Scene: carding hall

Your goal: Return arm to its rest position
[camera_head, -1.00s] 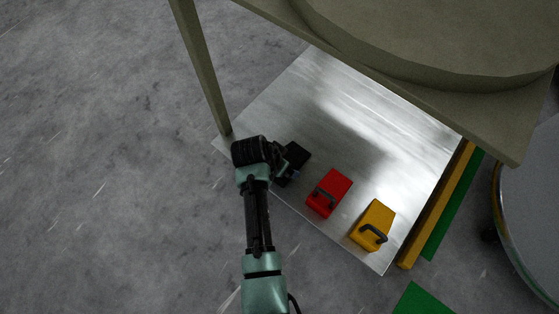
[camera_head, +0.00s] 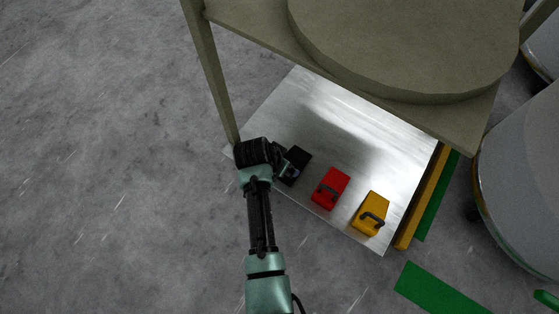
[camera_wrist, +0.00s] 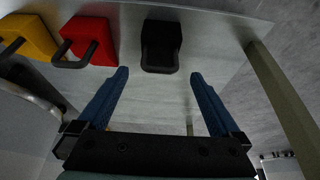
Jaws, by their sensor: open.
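My gripper shows in the wrist view (camera_wrist: 158,85) with its two blue fingers spread wide and nothing between them. A black block with a handle (camera_wrist: 161,44) lies just beyond the fingertips, apart from them. In the head view my arm reaches forward, and its wrist hides part of the gripper (camera_head: 283,170) beside the black block (camera_head: 298,160). The block rests on a shiny metal sheet (camera_head: 300,100) on the floor.
A red block (camera_head: 330,188) and a yellow block (camera_head: 370,213), both with dark handles, stand on the sheet. An olive table (camera_head: 240,30) overhangs it, with a leg (camera_head: 213,80) close to my wrist. Yellow (camera_head: 422,200) and green strips lie right. Open floor lies left.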

